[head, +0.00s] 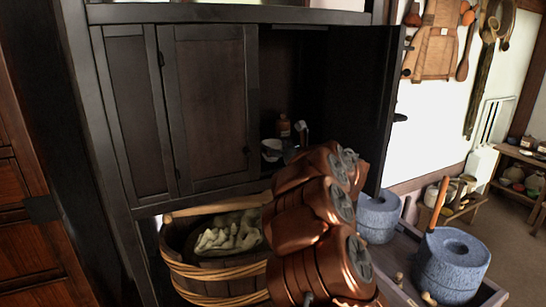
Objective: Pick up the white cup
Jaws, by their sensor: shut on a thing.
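The white cup (270,150) is in the open compartment of the dark cabinet, low down near its floor. It looks like a small pale bowl-shaped vessel, and its right side is partly hidden. My gripper (284,154) is at the cup's right side, shut on it. My copper-coloured arm reaches in from the lower right and hides most of the gripper. I cannot tell whether the cup touches the shelf.
A brown bottle (283,126) stands just behind the cup. The cabinet (210,110) has closed doors on the left and an open door on the right. A wooden tub (215,272) with pale lumps sits below. Blue-grey querns (452,264) stand at right.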

